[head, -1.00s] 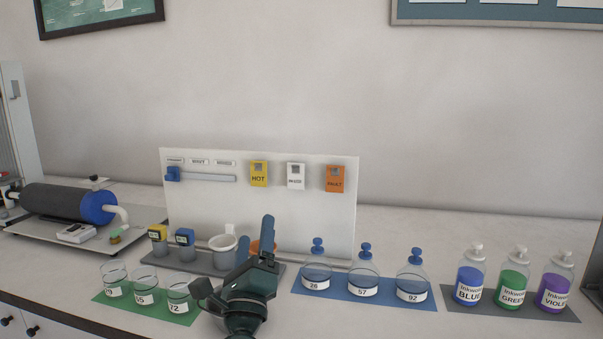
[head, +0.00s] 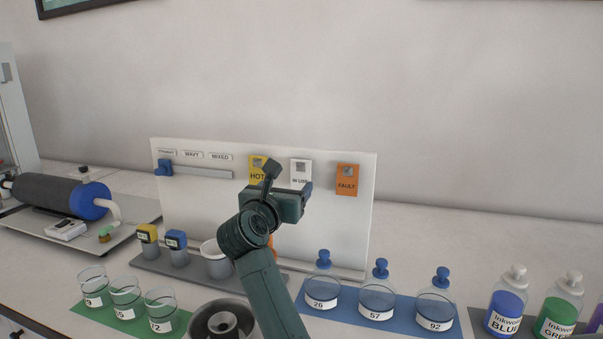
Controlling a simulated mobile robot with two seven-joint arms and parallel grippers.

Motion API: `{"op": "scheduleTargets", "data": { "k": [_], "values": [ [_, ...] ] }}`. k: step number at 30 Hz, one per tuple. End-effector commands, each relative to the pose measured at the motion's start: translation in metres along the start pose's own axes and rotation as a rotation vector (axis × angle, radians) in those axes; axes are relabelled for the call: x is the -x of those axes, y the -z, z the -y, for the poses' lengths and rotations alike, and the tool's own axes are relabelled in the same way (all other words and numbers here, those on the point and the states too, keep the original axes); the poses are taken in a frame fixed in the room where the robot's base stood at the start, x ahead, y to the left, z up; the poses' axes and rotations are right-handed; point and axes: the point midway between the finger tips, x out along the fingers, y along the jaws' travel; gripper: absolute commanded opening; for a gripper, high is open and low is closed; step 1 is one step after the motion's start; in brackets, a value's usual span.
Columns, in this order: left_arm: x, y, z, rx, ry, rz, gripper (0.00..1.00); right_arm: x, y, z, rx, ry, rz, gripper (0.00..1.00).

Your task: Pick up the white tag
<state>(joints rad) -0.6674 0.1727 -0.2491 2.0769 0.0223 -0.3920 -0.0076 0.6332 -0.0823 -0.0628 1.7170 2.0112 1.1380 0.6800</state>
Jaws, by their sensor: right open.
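The white tag (head: 300,168) hangs on the upright white board (head: 330,225), between the yellow HOT tag (head: 257,164) on its left and the orange FAULT tag (head: 347,180) on its right. Its lower part carries dark lettering, partly covered by my gripper. My right gripper (head: 289,178) is raised in front of the board, with its open fingers spread to the left and right of the space just before the white tag. I cannot tell whether a finger touches it. My left gripper is not in view.
Blue-stoppered flasks (head: 378,297) stand on a blue mat at the right, with ink bottles (head: 507,299) beyond. Glass beakers (head: 126,297) stand on a green mat at the front left. Cups (head: 216,260) stand on a grey strip below the board. A roller machine (head: 58,205) is at the far left.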

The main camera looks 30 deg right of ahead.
Motion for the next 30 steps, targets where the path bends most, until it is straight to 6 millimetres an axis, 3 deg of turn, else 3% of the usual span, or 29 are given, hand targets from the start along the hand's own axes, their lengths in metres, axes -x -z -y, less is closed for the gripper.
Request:
{"op": "scheduleTargets", "data": {
  "k": [3,11,18,28,30],
  "values": [
    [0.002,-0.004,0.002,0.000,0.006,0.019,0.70,-0.020,-0.002,0.000,0.004,0.001,0.003,0.71],
    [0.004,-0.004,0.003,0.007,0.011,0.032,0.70,-0.041,-0.003,0.001,0.004,0.001,0.003,0.71],
    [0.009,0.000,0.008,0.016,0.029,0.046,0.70,-0.076,-0.003,0.002,0.004,0.001,0.003,0.71],
    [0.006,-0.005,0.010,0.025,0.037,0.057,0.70,-0.084,0.000,0.002,0.001,-0.001,0.002,0.71],
    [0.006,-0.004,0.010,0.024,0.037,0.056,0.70,-0.084,0.000,0.002,0.001,-0.001,0.002,0.66]
  ]
}}
